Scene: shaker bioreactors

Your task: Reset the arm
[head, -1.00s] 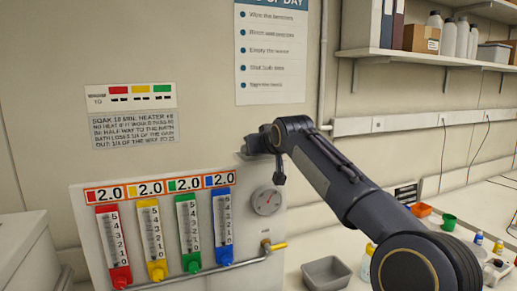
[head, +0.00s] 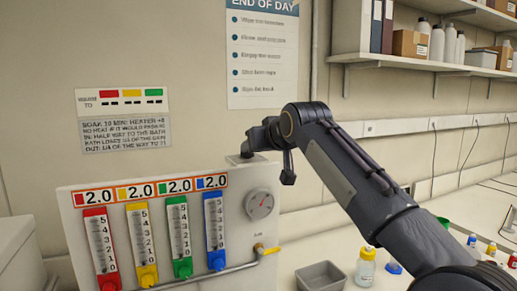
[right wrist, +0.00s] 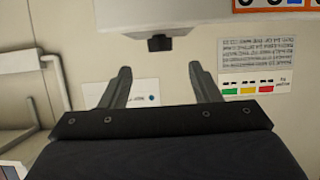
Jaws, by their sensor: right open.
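My right arm comes in from the right in the head view. Its gripper (head: 247,146) is just above the top edge of the white panel (head: 72,214), close to the small grey-black piece there. In the right wrist view my right gripper (right wrist: 159,67) has its two fingers wide apart with nothing between them. The dark block (right wrist: 159,43) on the panel's edge lies just beyond the fingertips, apart from them. My left gripper is not in view.
The panel carries several coloured tubes, a round gauge (head: 259,204) and a yellow-handled tap (head: 268,250). A grey tray (head: 321,276) and a bottle (head: 365,267) stand on the bench right of it. A loaded shelf (head: 420,62) hangs upper right.

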